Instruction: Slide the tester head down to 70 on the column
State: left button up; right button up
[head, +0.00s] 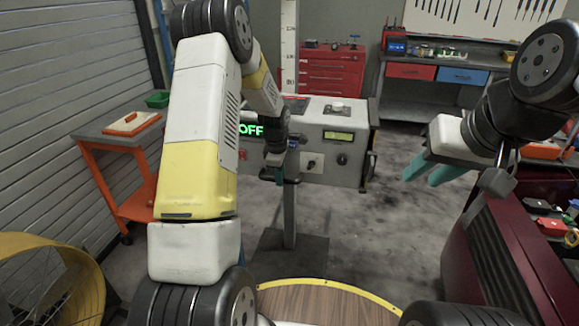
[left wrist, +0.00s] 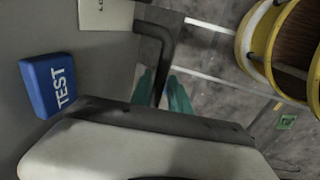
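The tester head (head: 340,145) is a grey box mounted on the upright column (head: 289,45). It carries a green OFF display (head: 251,130) and a small lit readout (head: 338,136). The column's scale numbers are too small to read surely. My left gripper (head: 285,177) is at the front of the head, low down. In the left wrist view its teal fingertips (left wrist: 160,92) lie on either side of a dark bent handle (left wrist: 166,42); whether they press on it is unclear. A blue TEST button (left wrist: 48,84) is beside them. My right gripper (head: 432,171) is open and empty, right of the head.
An orange cart (head: 118,165) stands left and a dark red cabinet (head: 500,250) right. A workbench (head: 430,90) and a red tool chest (head: 332,75) are behind. A yellow-rimmed round wooden top (head: 330,300) is in front. The floor right of the column is clear.

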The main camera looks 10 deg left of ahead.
pick_arm(q)
grip_shut()
dwell(1.1)
